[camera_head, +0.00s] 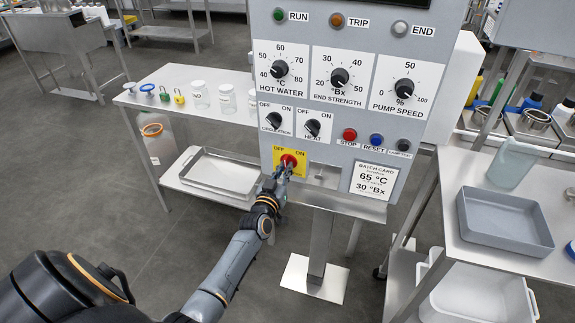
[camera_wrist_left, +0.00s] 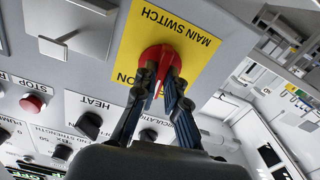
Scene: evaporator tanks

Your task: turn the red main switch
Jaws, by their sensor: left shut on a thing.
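The red main switch (camera_head: 289,161) sits on a yellow plate (camera_head: 272,155) marked OFF and ON, low on the left of the grey control panel. My left gripper (camera_head: 282,170) reaches it from below, its fingers closed around the knob. In the left wrist view the red main switch (camera_wrist_left: 157,60) shows between the two fingers of my left gripper (camera_wrist_left: 162,80), against the yellow plate (camera_wrist_left: 185,35) with the words MAIN SWITCH. The fingers hide part of the knob, so its exact pointing is hard to tell. My right gripper is not in view.
Above the switch are the circulation knob (camera_head: 274,120), the heat knob (camera_head: 313,127) and the red stop button (camera_head: 349,134). A batch card (camera_head: 374,181) is at the right. A steel table (camera_head: 225,78) with jars stands left; another table (camera_head: 470,235) holds a grey tray (camera_head: 505,222).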

